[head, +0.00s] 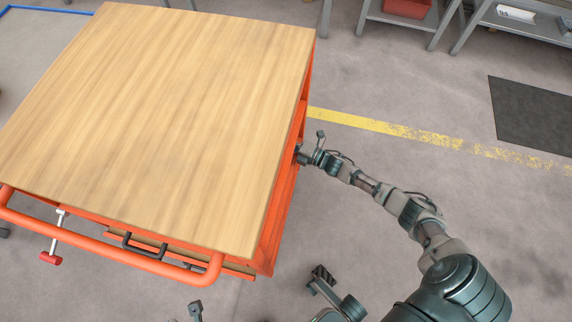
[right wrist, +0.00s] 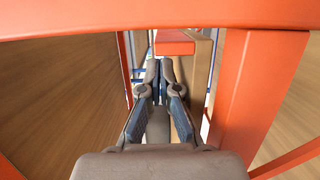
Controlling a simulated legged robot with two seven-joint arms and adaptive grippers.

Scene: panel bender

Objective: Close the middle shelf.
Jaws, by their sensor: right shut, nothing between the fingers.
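An orange cart (head: 284,195) with a wooden top (head: 160,110) fills the left of the head view. Under its front edge, a black handle (head: 145,246) shows on a shelf or drawer front. The top hides most of the shelves, so I cannot tell how far the middle one is out. My right gripper (head: 303,156) is at the cart's right side, partly hidden by its frame. In the right wrist view it is shut and empty (right wrist: 160,68), inside the orange frame, close beside a wooden panel (right wrist: 199,72) with an orange end. Contact is unclear.
An orange push bar (head: 110,247) runs along the cart's front, with a red-ended lever (head: 53,250) beside it. In the right wrist view, an orange post (right wrist: 243,90) stands right of the gripper. Floor right of the cart is clear. Grey racks (head: 440,20) stand at the back.

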